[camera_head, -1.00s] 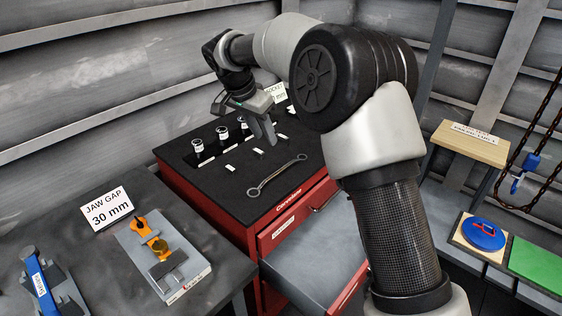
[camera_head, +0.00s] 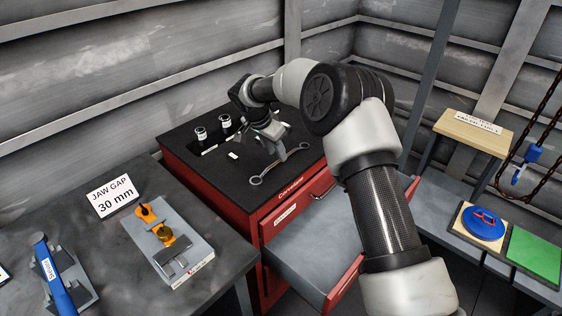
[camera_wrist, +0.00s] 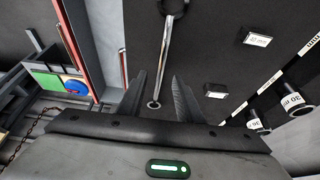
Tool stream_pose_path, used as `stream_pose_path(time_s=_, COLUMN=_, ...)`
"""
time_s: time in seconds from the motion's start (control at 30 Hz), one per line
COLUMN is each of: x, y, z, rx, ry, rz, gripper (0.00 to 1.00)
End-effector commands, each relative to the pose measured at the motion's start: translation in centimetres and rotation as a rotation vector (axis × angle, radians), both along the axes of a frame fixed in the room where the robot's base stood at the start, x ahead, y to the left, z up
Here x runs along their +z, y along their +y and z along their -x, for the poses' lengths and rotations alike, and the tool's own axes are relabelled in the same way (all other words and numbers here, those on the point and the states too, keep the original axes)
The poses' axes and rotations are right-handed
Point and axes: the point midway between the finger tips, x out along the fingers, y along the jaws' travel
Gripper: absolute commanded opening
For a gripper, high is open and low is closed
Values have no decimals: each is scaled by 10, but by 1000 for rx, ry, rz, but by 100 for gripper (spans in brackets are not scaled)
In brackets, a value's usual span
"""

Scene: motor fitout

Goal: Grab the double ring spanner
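The double ring spanner (camera_head: 279,168) is a grey metal bar with a ring at each end, lying on the black top of the red tool cabinet (camera_head: 225,205) near its front edge. My gripper (camera_head: 280,152) is just above the spanner's middle in the head view and hides part of it. In the wrist view the spanner (camera_wrist: 163,55) runs up the picture between the two dark fingers of my gripper (camera_wrist: 160,75). The fingers are spread apart with space on both sides of the spanner. I cannot tell how high they are above it.
Labelled sockets (camera_head: 200,135) stand on the cabinet top behind and left of the spanner. An open grey drawer (camera_head: 310,240) juts from the cabinet front. A bench at left holds a jaw gap sign (camera_head: 113,195) and an orange-and-grey fixture (camera_head: 170,240).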

Motion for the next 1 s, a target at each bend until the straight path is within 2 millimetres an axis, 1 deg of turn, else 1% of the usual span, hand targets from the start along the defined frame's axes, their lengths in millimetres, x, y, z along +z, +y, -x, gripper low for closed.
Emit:
stream_pose_path(time_s=0.1, x=-17, y=-6, z=-8, rx=-3, ry=6, rz=-1, gripper=32)
stream_pose_path(time_s=0.23, x=-33, y=-10, z=-13, rx=-3, ry=4, rz=0, gripper=32)
stream_pose_path(time_s=0.33, x=-38, y=-11, z=-15, rx=-2, ry=2, rz=0, gripper=32)
stream_pose_path(time_s=0.53, x=-39, y=-11, z=-15, rx=-1, ry=1, rz=0, gripper=32)
stream_pose_path(time_s=0.57, x=-39, y=-11, z=-15, rx=-2, ry=2, rz=1, gripper=31)
stream_pose_path(time_s=0.6, x=-39, y=-11, z=-15, rx=-2, ry=2, rz=1, gripper=24)
stream_pose_path(time_s=0.73, x=-38, y=-11, z=-15, rx=-2, ry=2, rz=1, gripper=2)
stream_pose_path(time_s=0.77, x=-38, y=-11, z=-15, rx=-2, ry=2, rz=1, gripper=0)
stream_pose_path(time_s=1.0, x=-37, y=-11, z=-16, rx=-1, ry=0, rz=0, gripper=0)
